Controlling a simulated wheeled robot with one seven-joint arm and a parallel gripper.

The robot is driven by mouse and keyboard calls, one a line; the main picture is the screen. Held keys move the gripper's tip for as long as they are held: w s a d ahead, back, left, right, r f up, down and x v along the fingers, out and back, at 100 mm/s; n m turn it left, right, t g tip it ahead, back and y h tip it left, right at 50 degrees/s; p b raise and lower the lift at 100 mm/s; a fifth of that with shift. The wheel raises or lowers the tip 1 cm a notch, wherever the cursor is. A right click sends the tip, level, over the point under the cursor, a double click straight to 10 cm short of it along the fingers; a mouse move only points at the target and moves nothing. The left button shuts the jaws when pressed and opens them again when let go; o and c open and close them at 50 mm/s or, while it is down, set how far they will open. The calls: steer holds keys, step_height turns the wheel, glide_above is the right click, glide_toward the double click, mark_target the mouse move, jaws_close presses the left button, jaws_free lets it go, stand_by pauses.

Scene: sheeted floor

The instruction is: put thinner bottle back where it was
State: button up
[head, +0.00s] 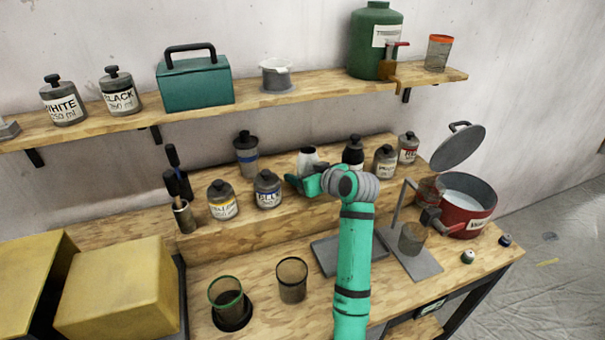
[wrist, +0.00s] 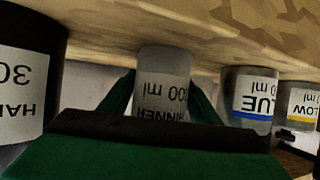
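The thinner bottle (wrist: 162,85) is grey with a pale label, and part of its lettering shows in the wrist view, upside down. In the head view, the grey bottle (head: 308,157) is partly hidden behind my arm on the raised wooden step. My gripper (wrist: 163,95) has one green finger along each side of the bottle, with no gap visible. In the head view, my gripper (head: 304,184) reaches in at the bottle from the front. The bottle's base appears at the wood, but I cannot tell if it bears on it.
The blue-labelled bottle (head: 267,189) and yellow-labelled bottle (head: 222,200) stand left of my gripper. A red pot (head: 468,207) stands right. Mesh cups (head: 292,280) are in front.

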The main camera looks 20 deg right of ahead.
mark_target(308, 171)
steer(key=shift+o, duration=0.5)
steer(key=shift+s+r, duration=0.1)
steer(key=shift+r, duration=0.1)
steer(key=v, duration=1.1)
steer(key=shift+s+r, duration=0.15)
steer(key=shift+s, duration=0.2)
steer(key=shift+d, duration=0.1)
